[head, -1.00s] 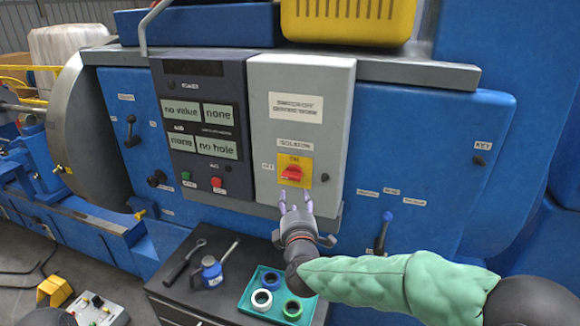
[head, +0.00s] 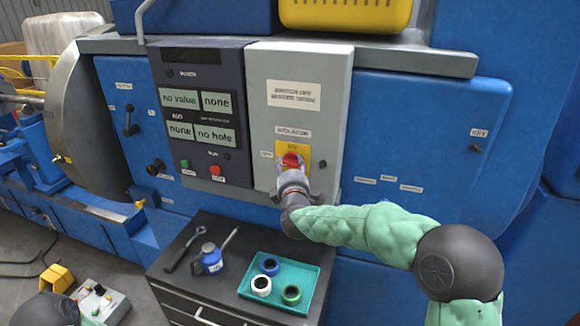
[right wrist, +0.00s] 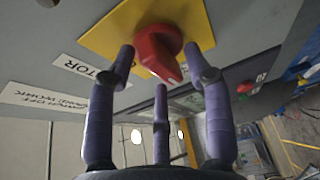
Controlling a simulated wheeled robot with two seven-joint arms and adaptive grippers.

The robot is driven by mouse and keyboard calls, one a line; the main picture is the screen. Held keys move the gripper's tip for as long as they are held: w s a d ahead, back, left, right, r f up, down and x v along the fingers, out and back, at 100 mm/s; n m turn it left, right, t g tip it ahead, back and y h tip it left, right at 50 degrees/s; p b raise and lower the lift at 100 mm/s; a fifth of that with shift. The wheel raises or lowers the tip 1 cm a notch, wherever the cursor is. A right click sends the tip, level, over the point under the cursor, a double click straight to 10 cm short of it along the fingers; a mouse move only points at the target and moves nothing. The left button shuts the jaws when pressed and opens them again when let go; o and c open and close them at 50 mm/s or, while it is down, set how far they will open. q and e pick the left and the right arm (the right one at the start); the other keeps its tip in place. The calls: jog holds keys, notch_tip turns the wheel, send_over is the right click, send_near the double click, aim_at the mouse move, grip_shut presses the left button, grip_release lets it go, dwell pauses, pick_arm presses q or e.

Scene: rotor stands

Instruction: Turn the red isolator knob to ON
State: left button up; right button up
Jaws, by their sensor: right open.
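The red isolator knob (head: 291,161) sits on a yellow plate (head: 281,147) on the light grey cabinet door (head: 262,110). In the right wrist view the knob (right wrist: 158,50) is close, its pointer end with a white mark aimed down and right in that picture. My right gripper (head: 290,172) is at the knob, with its fingers (right wrist: 160,75) open and spread around it; I cannot tell whether any finger touches it. The gripper partly hides the knob in the head view. My left gripper cannot be made out.
A dark display panel (head: 204,80) with green and red buttons is left of the cabinet. Below, a dark drawer cabinet (head: 185,285) carries a teal tray (head: 318,283) with several rings, a blue bottle (head: 210,258) and a wrench (head: 185,250). A yellow crate (head: 345,15) sits above.

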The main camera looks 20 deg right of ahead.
grip_shut()
jog(key=shift+f+m+b, duration=0.15)
jog(key=shift+m+b, duration=0.35)
jog(key=shift+b, duration=0.25)
jog(key=shift+w+a+f+m+t+h+b, duration=0.15)
jog(key=shift+m+h+b, duration=1.4)
jog(key=shift+m+b, duration=1.6)
jog(key=shift+s+d+f+m+t+h+b, duration=0.1)
jog(key=shift+f+m+t+h+b, duration=0.15)
jog(key=shift+m+h+b, duration=2.7)
jog(key=shift+w+a+f+m+t+h+b, duration=0.1)
jog(key=shift+f+m+b, duration=0.15)
jog(key=shift+m+b, duration=3.05)
jog(key=m+p, duration=0.2)
jog(key=m, duration=0.1)
jog(key=shift+p, duration=0.3)
